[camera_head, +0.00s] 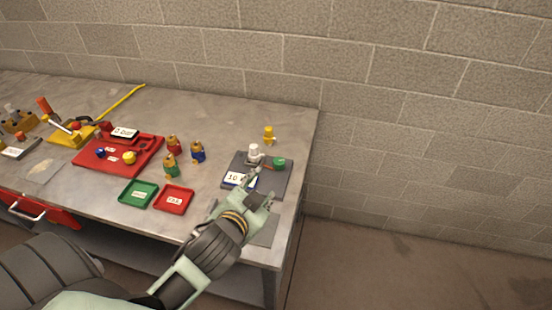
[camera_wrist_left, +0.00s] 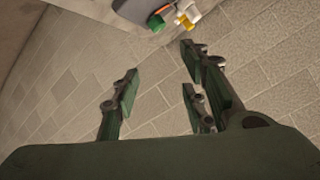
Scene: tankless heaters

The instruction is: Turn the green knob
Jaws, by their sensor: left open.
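The green knob (camera_head: 279,162) stands on the right part of a dark grey panel (camera_head: 285,181) near the table's right end. In the left wrist view the green knob (camera_wrist_left: 157,22) is near the top edge, beyond the fingertips. My left gripper (camera_head: 257,178) is over the near part of the panel, to the left of and nearer than the knob. Its fingers are spread with nothing between them, as the left wrist view (camera_wrist_left: 160,78) shows. I see no contact with the knob. My right gripper is not in view.
A white knob or fitting (camera_head: 254,151) sits just left of the green knob. A yellow fitting (camera_head: 269,134) stands behind the panel. Several coloured valves, a green tray (camera_head: 139,193) and a red tray (camera_head: 174,199) lie to the left. A block wall (camera_head: 420,110) rises behind the table.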

